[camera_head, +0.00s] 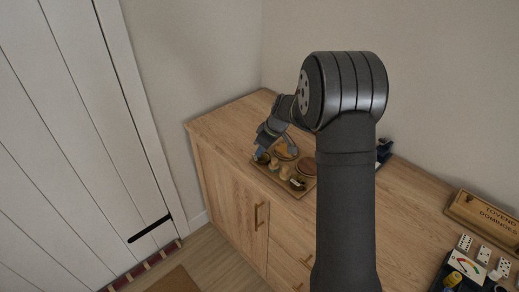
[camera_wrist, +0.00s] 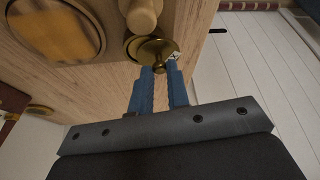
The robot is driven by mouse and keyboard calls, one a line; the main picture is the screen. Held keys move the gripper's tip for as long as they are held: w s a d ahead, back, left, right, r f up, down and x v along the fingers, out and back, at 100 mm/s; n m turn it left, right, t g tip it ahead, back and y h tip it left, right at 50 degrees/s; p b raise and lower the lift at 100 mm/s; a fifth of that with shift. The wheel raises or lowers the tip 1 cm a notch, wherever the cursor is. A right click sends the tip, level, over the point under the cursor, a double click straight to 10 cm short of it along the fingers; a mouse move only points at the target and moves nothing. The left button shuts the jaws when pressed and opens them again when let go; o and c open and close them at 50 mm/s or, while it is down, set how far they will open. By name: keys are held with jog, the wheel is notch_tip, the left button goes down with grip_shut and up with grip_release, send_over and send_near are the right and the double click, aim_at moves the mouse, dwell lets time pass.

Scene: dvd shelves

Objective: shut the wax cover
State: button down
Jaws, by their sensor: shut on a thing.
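The wax cover, a round brass-coloured disc (camera_wrist: 152,51), shows at the top middle of the wrist view, by the corner of a wooden tray (camera_wrist: 110,12). My gripper (camera_wrist: 160,70) has its blue fingers on the near edge of the cover, with a small brass part between the tips. In the head view my gripper (camera_head: 260,153) reaches down over the left end of the tray (camera_head: 298,194). The cover's underside is hidden, so I cannot tell how it sits on its container.
A pale turned wooden piece (camera_wrist: 143,14) stands right beside the cover. A domino box (camera_head: 487,214) and several dominoes are at the right of the cabinet. The cabinet's front edge is close.

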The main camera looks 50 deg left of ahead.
jog(key=n, duration=0.2)
jog(key=w+n+g, duration=0.1)
jog(key=n, duration=0.1)
jog(key=w+n+g+h, duration=0.1)
jog(key=n, duration=0.1)
jog(key=shift+w, duration=0.1)
dwell(0.5)
jog(key=c, duration=1.4)
grip_release()
jog(key=v, duration=1.7)
jog(key=shift+w+r, duration=0.1)
jog(key=shift+r, duration=0.15)
jog(key=x, duration=1.7)
jog(key=shift+f, duration=0.25)
